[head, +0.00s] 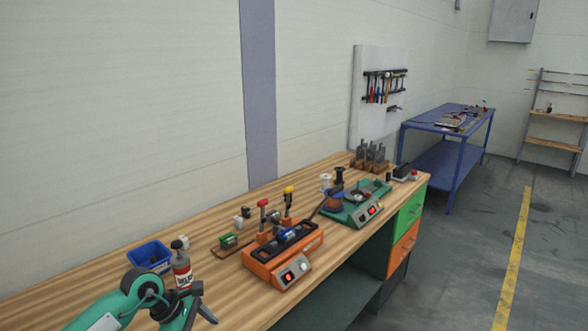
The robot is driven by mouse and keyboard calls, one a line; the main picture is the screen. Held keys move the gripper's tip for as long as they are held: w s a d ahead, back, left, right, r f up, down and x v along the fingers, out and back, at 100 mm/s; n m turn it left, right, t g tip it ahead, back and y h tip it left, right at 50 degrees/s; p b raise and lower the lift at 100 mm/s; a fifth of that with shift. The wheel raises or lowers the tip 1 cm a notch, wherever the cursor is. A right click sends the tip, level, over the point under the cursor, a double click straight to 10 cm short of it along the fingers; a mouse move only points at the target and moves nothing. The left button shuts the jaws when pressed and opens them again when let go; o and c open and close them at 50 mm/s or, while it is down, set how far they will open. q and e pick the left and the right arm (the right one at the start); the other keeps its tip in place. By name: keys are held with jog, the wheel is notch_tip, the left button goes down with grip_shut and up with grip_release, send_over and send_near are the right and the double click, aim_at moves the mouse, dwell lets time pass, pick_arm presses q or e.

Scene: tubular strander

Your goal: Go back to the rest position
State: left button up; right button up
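My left arm, teal and white, comes in at the bottom left, in front of the bench's near edge. Its dark gripper (199,307) is at the bottom of the view, in front of a red and white bottle (182,269). Its fingers are small and partly cut by the frame edge, so I cannot tell whether they are open or shut. I see nothing clearly held in it. My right gripper is not in view.
The wooden workbench (110,270) carries a blue bin (148,254), an orange machine (283,262) and a green machine (357,208). A blue table (445,125) stands farther back. The grey floor (465,240) to the right, with a yellow line (513,262), is clear.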

pick_arm(q)
jog(key=s+d+r+n+t+h, duration=0.4)
jog(key=d+r+n+t+h, duration=0.4)
jog(key=d+r+n+h, duration=0.5)
jog(key=a+f+n+t+y, duration=0.1)
jog(key=a+n+t+y, duration=0.5)
jog(key=n, duration=0.5)
jog(key=a+f+n+t+y, duration=0.1)
jog(key=a+n+t+y, duration=0.3)
jog(key=n+y, duration=0.55)
jog(key=s+a+f+n+g+y, duration=0.4)
jog(key=a+f+n+y, duration=0.1)
jog(key=f+n, duration=0.5)
jog(key=s+d+f+n+g+h, duration=0.1)
jog(key=s+f+n+g, duration=0.45)
jog(key=s, duration=0.55)
jog(key=s+f+n+g+h, duration=0.1)
jog(key=s+f+n+g, duration=0.4)
jog(key=s, duration=0.6)
notch_tip(320, 180, down, 30)
jog(key=m+g, duration=0.1)
jog(key=g, duration=0.1)
jog(key=s+a+f+g, duration=0.1)
jog(key=s+a+f, duration=0.2)
jog(key=s+f, duration=1.6)
notch_tip(320, 180, down, 3)
jog(key=shift+s+a+r+m+g, duration=0.15)
jog(key=shift+s+a+m+g, duration=0.1)
jog(key=shift+m+g, duration=0.1)
